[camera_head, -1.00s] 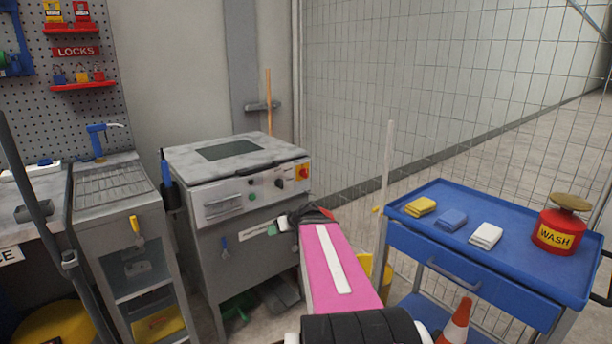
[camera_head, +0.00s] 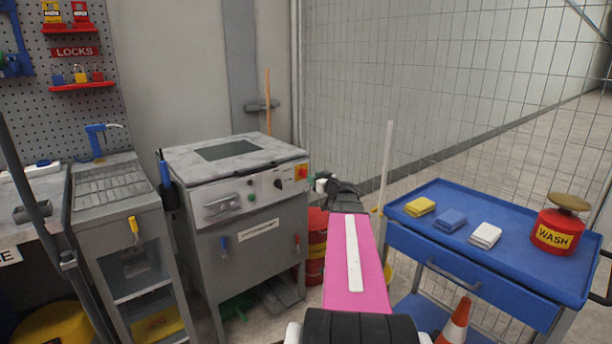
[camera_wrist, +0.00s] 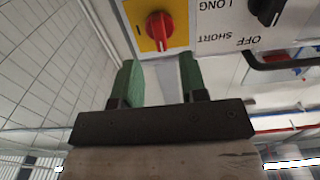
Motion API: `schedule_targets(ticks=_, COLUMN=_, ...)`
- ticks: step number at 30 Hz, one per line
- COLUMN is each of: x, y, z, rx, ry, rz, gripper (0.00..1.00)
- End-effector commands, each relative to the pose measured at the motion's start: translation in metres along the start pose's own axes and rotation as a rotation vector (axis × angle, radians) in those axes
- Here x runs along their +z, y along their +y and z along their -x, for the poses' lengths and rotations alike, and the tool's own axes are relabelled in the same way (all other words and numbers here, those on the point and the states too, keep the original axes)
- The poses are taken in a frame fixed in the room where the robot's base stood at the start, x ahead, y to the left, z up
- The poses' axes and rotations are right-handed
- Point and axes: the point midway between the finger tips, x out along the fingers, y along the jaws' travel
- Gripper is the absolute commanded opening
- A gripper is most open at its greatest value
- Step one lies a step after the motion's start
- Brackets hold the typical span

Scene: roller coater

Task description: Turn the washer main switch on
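The washer (camera_head: 240,190) is the grey machine with a control panel at the centre left in the head view. Its main switch (camera_head: 302,172) is a red rotary knob on a yellow plate at the panel's right end. In the wrist view the red knob (camera_wrist: 160,27) shows at the top, with its grip bar roughly upright in the picture. My gripper (camera_head: 322,184) is just right of the panel in the head view. In the wrist view its green fingers (camera_wrist: 160,82) are apart with nothing between them. The knob lies beyond the fingertips, seemingly untouched.
A black selector knob (camera_wrist: 267,10) marked LONG, SHORT and OFF sits beside the switch, with a dark handle (camera_wrist: 285,62) nearby. A blue cart (camera_head: 465,255) with cloths and a red WASH can stands right. A mesh fence (camera_head: 400,90) runs behind.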

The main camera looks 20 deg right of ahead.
Motion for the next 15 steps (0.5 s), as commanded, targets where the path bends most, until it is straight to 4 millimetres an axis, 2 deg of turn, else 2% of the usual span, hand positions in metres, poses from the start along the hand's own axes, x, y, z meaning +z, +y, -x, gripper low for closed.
schedule_targets(ticks=1, x=0.0, y=0.002, z=-0.013, rx=-0.002, ry=0.0, rz=0.0, gripper=0.39)
schedule_targets(ticks=6, x=0.0, y=0.001, z=-0.039, rx=-0.002, ry=0.0, rz=0.0, gripper=0.39)
schedule_targets(ticks=15, x=0.0, y=0.0, z=-0.059, rx=-0.001, ry=-0.001, rz=0.0, gripper=0.39)
